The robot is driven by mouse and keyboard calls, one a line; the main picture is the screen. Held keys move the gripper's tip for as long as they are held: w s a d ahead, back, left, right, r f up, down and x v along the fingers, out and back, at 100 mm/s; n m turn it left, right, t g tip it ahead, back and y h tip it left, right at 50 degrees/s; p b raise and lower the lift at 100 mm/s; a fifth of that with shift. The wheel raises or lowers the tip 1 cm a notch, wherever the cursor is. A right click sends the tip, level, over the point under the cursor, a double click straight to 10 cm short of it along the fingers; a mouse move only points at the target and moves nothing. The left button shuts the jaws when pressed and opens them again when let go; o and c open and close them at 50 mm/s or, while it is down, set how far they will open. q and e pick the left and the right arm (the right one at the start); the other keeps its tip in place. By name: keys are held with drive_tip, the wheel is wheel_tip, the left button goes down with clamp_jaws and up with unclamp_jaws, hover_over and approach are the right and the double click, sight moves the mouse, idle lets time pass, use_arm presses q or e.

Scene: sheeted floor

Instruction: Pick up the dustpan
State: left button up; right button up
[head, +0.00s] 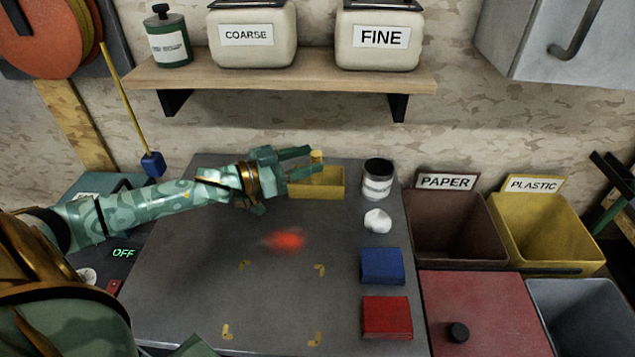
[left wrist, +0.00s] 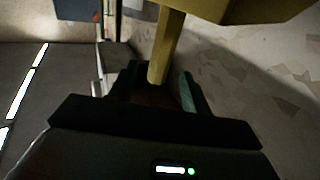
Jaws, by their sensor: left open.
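The yellow dustpan (head: 325,185) sits at the back of the dark worktop, and its short handle (head: 317,156) sticks up behind my fingers. My left gripper (head: 303,162) reaches it from the left, with its fingers open at the handle. In the left wrist view the yellow handle (left wrist: 168,45) runs down between the open fingers, and the pan body (left wrist: 225,10) is at the top edge. I cannot tell whether either finger touches the handle. My right gripper is not in view.
A blurred red glow (head: 285,240) marks the middle. A shelf (head: 280,75) hangs above; bins (head: 455,225) stand right.

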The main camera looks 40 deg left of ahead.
use_arm(q)
drive_tip(key=w+d, duration=0.1)
drive_tip(key=w+d+f+b, duration=0.1)
drive_tip(key=w, duration=0.1)
drive_tip(key=shift+w+d+f, duration=0.15)
drive_tip(key=shift+w+d, duration=0.05)
drive_tip(key=shift+w, duration=0.05)
drive_tip(key=shift+w+d+b, duration=0.2)
drive_tip(key=shift+w+b, duration=0.05)
drive_tip(key=shift+b, duration=0.05)
drive_tip(key=shift+c, duration=0.3)
clamp_jaws()
drive_tip(key=shift+r, duration=0.2)
